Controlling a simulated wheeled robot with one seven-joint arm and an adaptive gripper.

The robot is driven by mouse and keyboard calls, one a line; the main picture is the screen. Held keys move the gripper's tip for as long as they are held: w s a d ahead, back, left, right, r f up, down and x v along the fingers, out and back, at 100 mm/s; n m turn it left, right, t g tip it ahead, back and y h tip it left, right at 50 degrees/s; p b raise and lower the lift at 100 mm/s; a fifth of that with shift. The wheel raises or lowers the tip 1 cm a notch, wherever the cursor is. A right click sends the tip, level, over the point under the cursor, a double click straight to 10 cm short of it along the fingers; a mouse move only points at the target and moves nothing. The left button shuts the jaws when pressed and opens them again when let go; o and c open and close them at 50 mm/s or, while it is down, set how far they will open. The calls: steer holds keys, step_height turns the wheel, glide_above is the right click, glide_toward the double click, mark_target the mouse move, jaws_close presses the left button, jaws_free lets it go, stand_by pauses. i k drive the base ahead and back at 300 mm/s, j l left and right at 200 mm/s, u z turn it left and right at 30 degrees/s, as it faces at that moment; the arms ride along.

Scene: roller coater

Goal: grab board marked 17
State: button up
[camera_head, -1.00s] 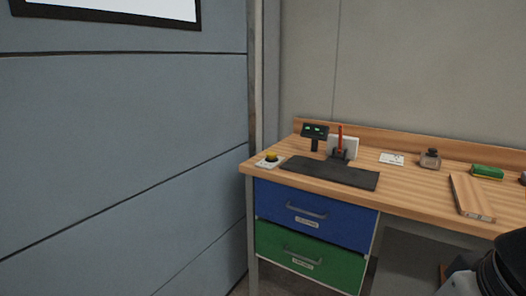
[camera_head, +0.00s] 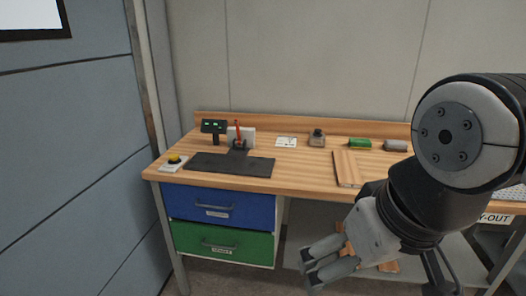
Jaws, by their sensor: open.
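A wooden board (camera_head: 346,167) lies flat on the workbench top (camera_head: 300,172), right of the black mat. Its near end reaches close to the bench's front edge, and no number on it is legible. More wood (camera_head: 388,266) shows low under the bench, partly hidden behind my gripper; I cannot tell whether it is a board or what is marked on it. My gripper (camera_head: 309,268) is open and empty, in front of the bench and lower than its top in the picture, apart from the board on top.
The black mat (camera_head: 230,165), a small display (camera_head: 213,127), a yellow-topped button (camera_head: 174,158), a card (camera_head: 286,141), an ink-bottle-like object (camera_head: 317,138), a green block (camera_head: 360,143) and a grey block (camera_head: 396,145) are on the bench. Blue (camera_head: 217,207) and green (camera_head: 219,243) drawers sit below.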

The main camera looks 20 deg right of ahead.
mark_target(347, 173)
steer(key=z, duration=0.7)
steer(key=i+j, duration=0.1)
steer(key=i, duration=0.3)
steer(key=i+j+z, duration=0.1)
steer(key=i, duration=0.3)
steer(key=i+j, duration=0.15)
steer(key=i, duration=0.2)
